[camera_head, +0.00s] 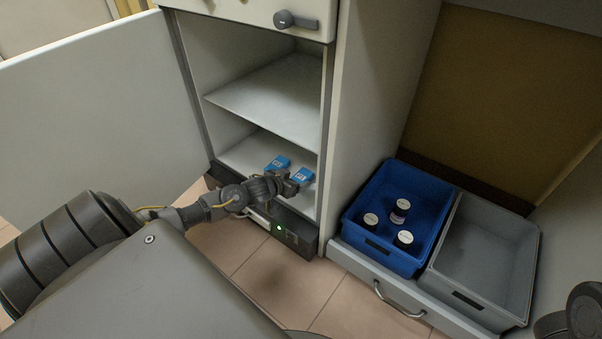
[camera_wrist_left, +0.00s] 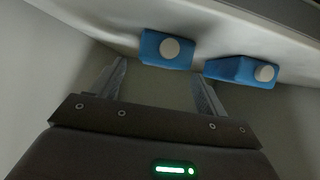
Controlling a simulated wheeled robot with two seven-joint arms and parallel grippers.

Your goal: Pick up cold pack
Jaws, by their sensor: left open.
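Two blue cold packs lie on the bottom shelf of the open cabinet, one on the left (camera_head: 278,163) and one on the right (camera_head: 302,176). My left gripper (camera_head: 293,185) is at the cabinet's lower opening, close in front of the packs. In the left wrist view, the fingers of my left gripper (camera_wrist_left: 160,85) are spread apart with nothing between them. One blue pack with a white round spot (camera_wrist_left: 166,49) lies beyond the gap between the fingertips. The other pack (camera_wrist_left: 242,70) lies to the right, beyond the right fingertip. My right gripper is not clearly visible.
The cabinet door (camera_head: 90,110) stands open on the left. A middle shelf (camera_head: 270,95) is above the packs. On the right, a pulled-out drawer holds a blue bin (camera_head: 365,245) with three dark-bodied, white-capped bottles and an empty grey bin (camera_head: 480,255).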

